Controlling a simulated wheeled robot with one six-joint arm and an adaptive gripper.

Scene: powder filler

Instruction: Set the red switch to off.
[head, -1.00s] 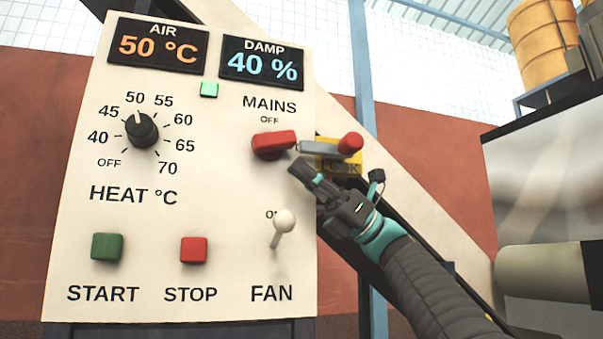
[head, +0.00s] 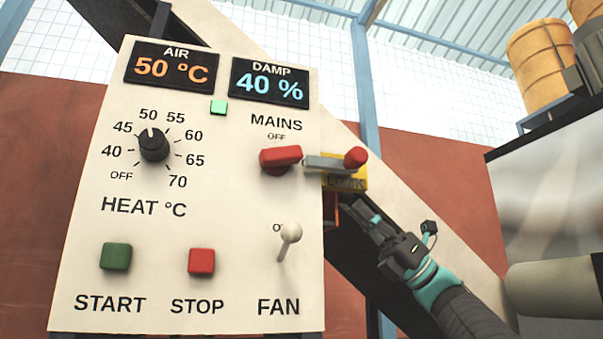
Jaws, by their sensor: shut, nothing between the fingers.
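The red switch (head: 281,158) is a red handle under the words MAINS and OFF on the cream control panel (head: 225,235). Its handle lies roughly sideways, not pointing up at the OFF mark. Just right of it, a grey lever (head: 325,163) with a red knob (head: 355,157) sticks out past the panel's right edge, in front of a yellow plate (head: 350,180). My gripper (head: 364,212) is shut and empty. It is below and right of the switch and lever, apart from both in the picture.
The panel also bears a black HEAT knob (head: 153,145), a green START button (head: 115,256), a red STOP button (head: 201,261) and a lit green lamp (head: 218,107). A slanted beam (head: 430,210) runs behind my arm.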

